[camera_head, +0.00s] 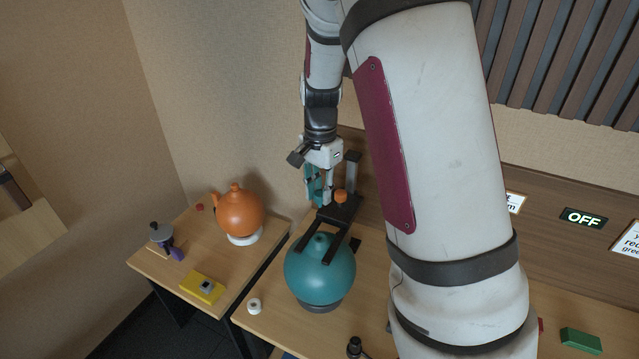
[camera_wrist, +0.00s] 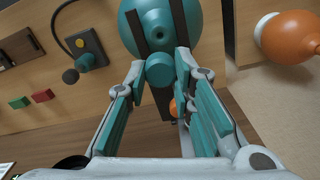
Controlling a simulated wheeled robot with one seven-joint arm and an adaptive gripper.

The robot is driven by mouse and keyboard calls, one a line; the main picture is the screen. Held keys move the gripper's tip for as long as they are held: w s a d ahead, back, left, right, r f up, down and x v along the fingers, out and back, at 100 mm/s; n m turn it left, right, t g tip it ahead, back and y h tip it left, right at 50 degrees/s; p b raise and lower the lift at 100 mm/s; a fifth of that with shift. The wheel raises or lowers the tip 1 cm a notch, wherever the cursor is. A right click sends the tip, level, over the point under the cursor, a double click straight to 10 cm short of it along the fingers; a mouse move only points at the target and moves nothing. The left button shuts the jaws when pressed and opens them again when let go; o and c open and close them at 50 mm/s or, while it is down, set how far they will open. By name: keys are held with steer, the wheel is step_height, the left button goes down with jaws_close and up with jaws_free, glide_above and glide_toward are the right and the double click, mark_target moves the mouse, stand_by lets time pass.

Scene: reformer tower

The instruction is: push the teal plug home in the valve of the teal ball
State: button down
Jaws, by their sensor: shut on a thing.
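The teal ball (camera_head: 320,272) sits on the table under two dark bars of a black stand. It also shows in the wrist view (camera_wrist: 190,35), where a small dark hole (camera_wrist: 162,12), seemingly its valve, is visible. My gripper (camera_head: 318,190) is above and behind the ball, pointing down beside the stand's post. In the wrist view my gripper (camera_wrist: 160,68) is shut on the teal plug (camera_wrist: 160,72), a short cylinder between the fingertips. The plug is apart from the valve hole in that view. In the head view the plug cannot be made out.
The black stand (camera_head: 338,212) has an orange knob (camera_head: 340,196). An orange ball (camera_head: 240,214) on a white ring, a yellow pad (camera_head: 203,287) and a purple-handled item (camera_head: 178,253) occupy the left table. A white ring (camera_head: 254,306) lies left of the teal ball. A green block (camera_head: 580,341) lies right.

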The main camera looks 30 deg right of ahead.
steer(key=shift+f+b, duration=1)
steer(key=shift+f, duration=3.75)
steer(key=shift+f, duration=0.2)
steer(key=shift+f, duration=0.35)
steer(key=shift+f, duration=0.35)
steer(key=shift+f, duration=0.35)
steer(key=shift+f, duration=0.1)
steer(key=c, duration=1.4)
jaws_free()
steer(key=shift+o, duration=0.5)
